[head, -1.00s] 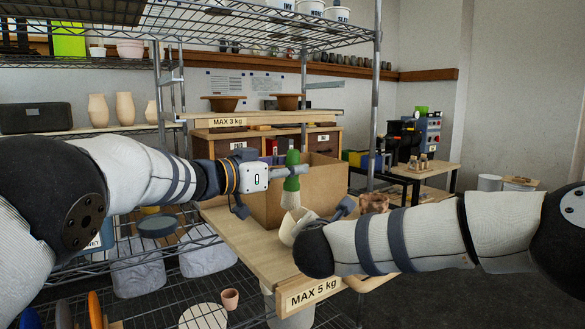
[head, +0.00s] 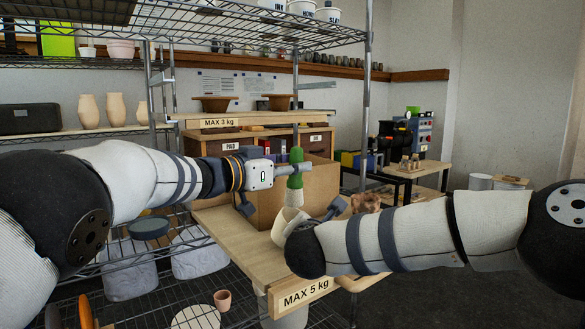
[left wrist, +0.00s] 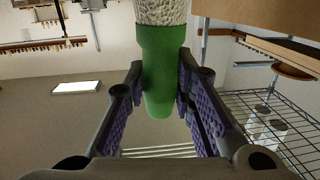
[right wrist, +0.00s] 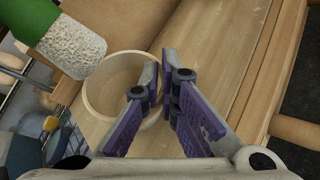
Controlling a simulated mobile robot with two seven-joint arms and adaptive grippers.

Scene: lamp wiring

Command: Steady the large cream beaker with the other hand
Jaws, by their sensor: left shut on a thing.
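The large cream beaker (head: 286,228) stands at the front of the wooden shelf board, leaning to the left in the head view. In the right wrist view its round mouth (right wrist: 105,82) faces me. My right gripper (right wrist: 160,70) has its fingers close together at the beaker's rim, one over the mouth and one outside the wall. I cannot tell whether they press on the wall. My left gripper (head: 296,168) is shut on the green handle of a brush (head: 295,182). The brush's pale bristly head hangs above the beaker and also shows in the right wrist view (right wrist: 76,48).
A cardboard box (head: 265,208) stands right behind the beaker. A brown pot (head: 365,202) stands to its right. The board's front edge carries a "MAX 5 kg" label (head: 305,295). An upper "MAX 3 kg" shelf (head: 290,118) and wire shelving surround the arms.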

